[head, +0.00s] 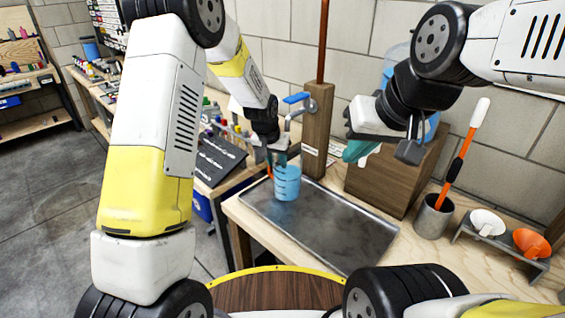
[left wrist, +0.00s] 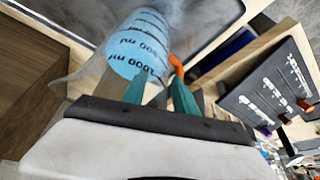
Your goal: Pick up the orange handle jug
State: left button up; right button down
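The jug (head: 287,183) is light blue with dark volume markings and an orange handle on its left side. It stands upright at the back left of the metal tray, near the tap post. My left gripper (head: 275,157) points down at the jug's top. In the left wrist view the jug (left wrist: 137,47) is just beyond the teal fingertips (left wrist: 159,80), which are apart. The right-hand fingertip is close to or touching the orange handle (left wrist: 177,68); I cannot tell which. My right gripper (head: 385,152) is raised at the right, fingers apart, and seems empty.
The metal tray (head: 330,232) is otherwise bare. A tap with a blue lever (head: 296,98) is on a wooden post (head: 316,130). A wooden box (head: 395,180), a metal cup (head: 433,216) with an orange-handled tool, and a funnel stand (head: 500,245) are on the right.

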pick_arm(q)
jog(key=shift+c, duration=0.4)
grip_shut()
jog(key=shift+r, duration=0.1)
dwell(0.8)
